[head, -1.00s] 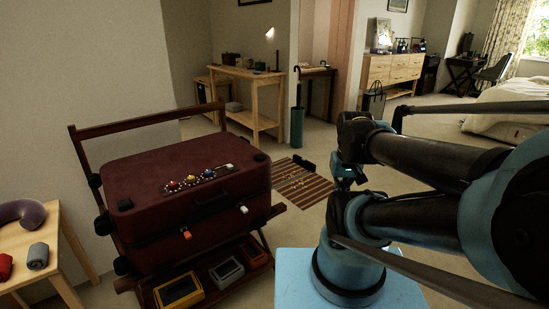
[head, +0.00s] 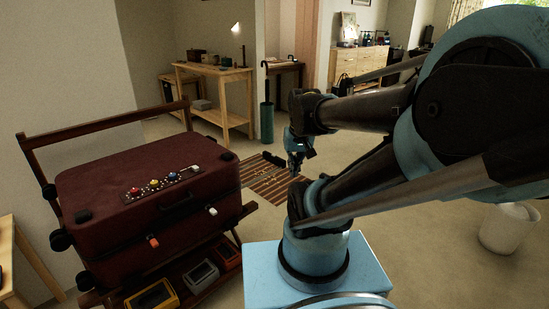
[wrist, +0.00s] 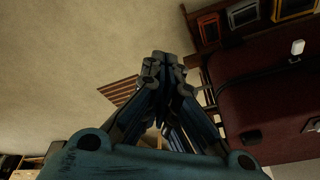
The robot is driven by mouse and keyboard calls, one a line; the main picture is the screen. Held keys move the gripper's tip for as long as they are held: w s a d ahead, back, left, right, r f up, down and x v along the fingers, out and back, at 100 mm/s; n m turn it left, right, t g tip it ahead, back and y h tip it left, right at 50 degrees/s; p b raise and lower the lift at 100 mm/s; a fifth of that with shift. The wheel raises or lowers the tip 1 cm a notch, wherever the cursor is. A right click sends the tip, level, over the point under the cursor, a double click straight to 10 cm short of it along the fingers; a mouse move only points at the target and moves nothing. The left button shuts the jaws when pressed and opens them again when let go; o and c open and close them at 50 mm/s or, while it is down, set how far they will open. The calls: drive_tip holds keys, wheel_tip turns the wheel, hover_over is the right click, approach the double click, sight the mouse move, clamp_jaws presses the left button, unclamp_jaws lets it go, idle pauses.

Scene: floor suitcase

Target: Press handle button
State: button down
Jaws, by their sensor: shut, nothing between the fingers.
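The dark red suitcase (head: 110,190) lies on a wooden rack at the left in the head view. Its lid carries a studded strip (head: 170,180) with a red button (head: 134,191), a yellow button (head: 154,184), a blue button (head: 173,174) and a pale piece at the far end. A dark carry handle (head: 175,201) is on the front side, between an orange latch (head: 153,242) and a white latch (head: 212,211). The suitcase also shows in the wrist view (wrist: 285,115). My gripper (wrist: 163,62) is shut and empty, apart from the suitcase, to its right in the head view.
Several trays (head: 150,299) sit on the rack's lower shelf. A striped mat (head: 262,182) lies on the floor behind my arm. A green umbrella stand (head: 267,123) and a wooden table (head: 210,70) stand farther back. A white bin (head: 508,228) is at the right. Open floor lies between.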

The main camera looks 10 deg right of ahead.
drive_tip(key=w+r+m+t, duration=0.1)
drive_tip(key=w+r+t, duration=0.15)
drive_tip(key=w, duration=1.05)
drive_tip(key=m+t+y, duration=0.1)
drive_tip(key=m+t, duration=0.2)
drive_tip(key=m, duration=0.2)
hover_over(274, 155)
drive_tip(key=d, duration=0.1)
wheel_tip(274, 155, down, 11)
drive_tip(key=shift+w+f+t+y, duration=0.25)
drive_tip(key=shift+w+f+y, duration=0.1)
drive_tip(key=shift+w, duration=0.1)
drive_tip(key=shift+f, duration=0.15)
drive_tip(key=shift+f, duration=4.25)
drive_tip(key=shift+s+f, duration=0.1)
drive_tip(key=shift+f, duration=0.05)
drive_tip(key=shift+f, duration=0.2)
